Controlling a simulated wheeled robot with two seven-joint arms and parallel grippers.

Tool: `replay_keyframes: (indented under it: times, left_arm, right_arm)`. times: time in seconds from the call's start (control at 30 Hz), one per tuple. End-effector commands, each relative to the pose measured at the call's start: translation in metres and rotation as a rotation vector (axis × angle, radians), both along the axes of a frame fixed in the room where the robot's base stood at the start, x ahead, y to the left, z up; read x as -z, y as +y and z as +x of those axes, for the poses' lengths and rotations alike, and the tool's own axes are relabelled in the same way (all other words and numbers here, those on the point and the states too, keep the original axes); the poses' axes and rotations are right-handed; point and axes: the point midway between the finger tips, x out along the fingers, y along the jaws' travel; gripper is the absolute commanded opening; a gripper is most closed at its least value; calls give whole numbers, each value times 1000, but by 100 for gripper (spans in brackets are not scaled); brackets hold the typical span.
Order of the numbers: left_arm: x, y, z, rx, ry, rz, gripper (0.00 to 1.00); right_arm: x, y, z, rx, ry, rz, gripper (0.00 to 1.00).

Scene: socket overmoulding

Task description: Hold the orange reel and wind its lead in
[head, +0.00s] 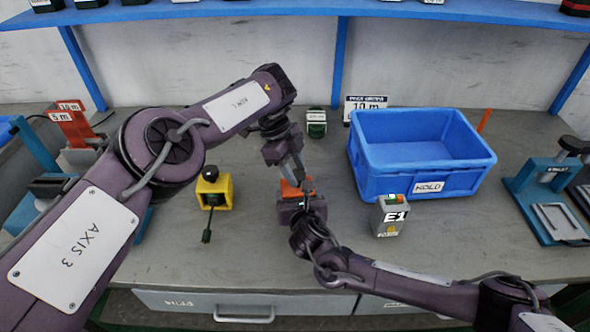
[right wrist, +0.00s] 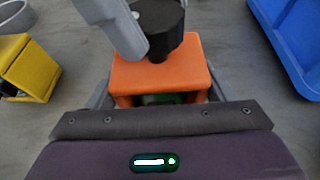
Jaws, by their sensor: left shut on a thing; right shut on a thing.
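The orange reel (head: 291,188) stands on the bench in the middle of the head view, largely hidden by my grippers. In the right wrist view its orange body (right wrist: 158,75) sits between the grey fingers of my right gripper (right wrist: 155,98), which is shut on it from the front. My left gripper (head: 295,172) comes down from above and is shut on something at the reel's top. In the right wrist view a dark round knob (right wrist: 165,30) shows there, beside a grey finger of my left gripper. I cannot make out the lead.
A yellow reel (head: 214,190) with a dark lead lies to the left. A blue HOLD bin (head: 425,193) and a grey E1 box (head: 393,218) stand to the right. A green reel (head: 316,122) stands behind, by a 10 m sign (head: 366,104). The bench front is clear.

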Motion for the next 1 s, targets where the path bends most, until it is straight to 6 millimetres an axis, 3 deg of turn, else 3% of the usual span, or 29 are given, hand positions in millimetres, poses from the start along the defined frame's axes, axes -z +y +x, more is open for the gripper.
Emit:
replay_keyframes:
  times: [0.4, 0.97, 1.0]
  left_arm:
    - [0, 1, 1, 141, -1, 4, 16]
    - [-1, 1, 1, 168, 1, 5, 16]
    - [-1, 1, 1, 168, 1, 5, 42]
  right_arm:
    - [-1, 6, -3, -14, 0, 5, 46]
    - [-1, 6, -3, -13, 0, 3, 46]
    - [-1, 6, -3, -13, 0, 3, 46]
